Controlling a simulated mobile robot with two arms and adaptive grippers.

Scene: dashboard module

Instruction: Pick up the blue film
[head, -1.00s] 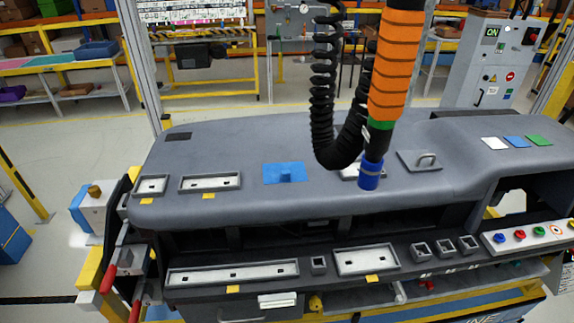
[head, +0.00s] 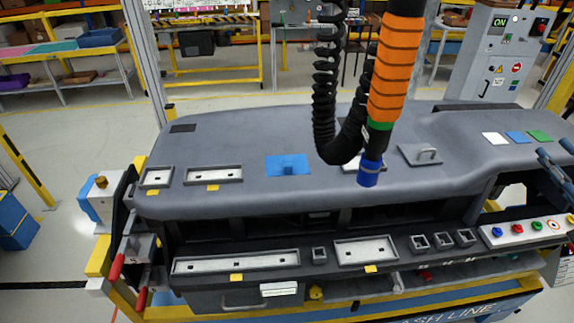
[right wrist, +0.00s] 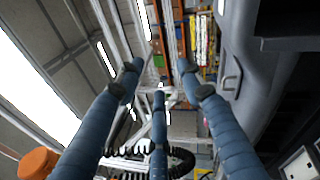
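A flat blue film (head: 288,166) with a small raised tab lies on the grey dashboard (head: 330,125), left of the hanging tool. A smaller blue square (head: 518,137) lies at the dashboard's right end, between a white square (head: 495,139) and a green square (head: 540,136). My right gripper (head: 553,168) enters at the right edge of the head view, near the dashboard's right end and far from the larger blue film. In the right wrist view its fingers (right wrist: 158,78) are spread apart with nothing between them. My left gripper is not in view.
An orange and black tool (head: 395,70) with a blue tip (head: 369,172) and a coiled black hose (head: 325,90) hangs over the dashboard's middle. A button panel (head: 530,232) is at the front right.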

